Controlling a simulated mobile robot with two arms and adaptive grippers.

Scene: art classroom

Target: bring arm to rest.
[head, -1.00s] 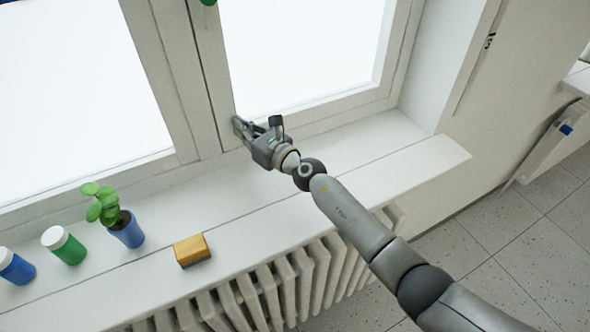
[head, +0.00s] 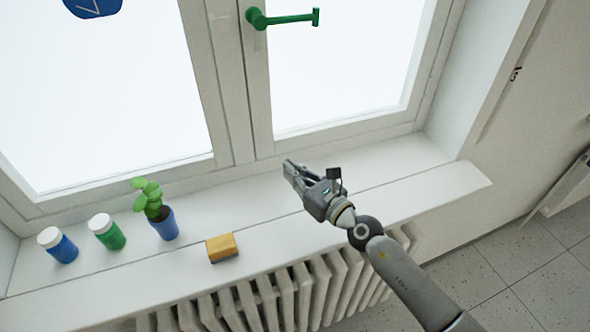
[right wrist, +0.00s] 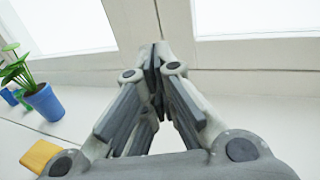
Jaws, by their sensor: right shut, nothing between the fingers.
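My right gripper (head: 290,168) is over the right part of the white windowsill (head: 400,190), its fingers pointing up and left toward the window frame. It is shut and empty. The right wrist view shows its fingertips (right wrist: 156,50) together with nothing between them. My right arm comes in from the lower right of the head view. My left gripper is not in view.
On the sill stand a blue jar (head: 58,246), a green jar (head: 107,232) and a plant in a blue pot (head: 164,224). A yellow sponge (head: 222,247) lies near the front edge, above the radiator (head: 290,295). A green window handle (head: 285,18) is above the gripper.

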